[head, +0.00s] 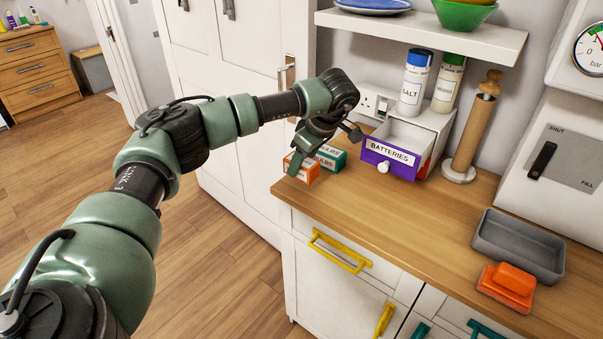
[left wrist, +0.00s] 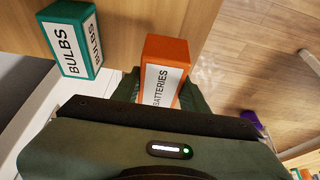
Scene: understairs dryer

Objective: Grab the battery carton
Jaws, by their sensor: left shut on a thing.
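The orange battery carton (head: 303,169) with a white label is at the left end of the wooden counter in the head view. In the left wrist view the carton (left wrist: 170,62) reads "BATTERIES" and sits between the green fingers. My left gripper (head: 299,153) is shut on it from above. I cannot tell whether its base touches the counter. The gripper's fingertips (left wrist: 164,98) are partly hidden behind the hand and carton. My right gripper is not in view.
A teal bulbs carton (head: 331,157) stands close beside it, also in the left wrist view (left wrist: 72,40). An open drawer (head: 389,160) labelled "BATTERIES" is to the right, under salt and another jar. A shelf (head: 424,34) overhangs. A grey tray (head: 518,245) lies front right; the counter's middle is clear.

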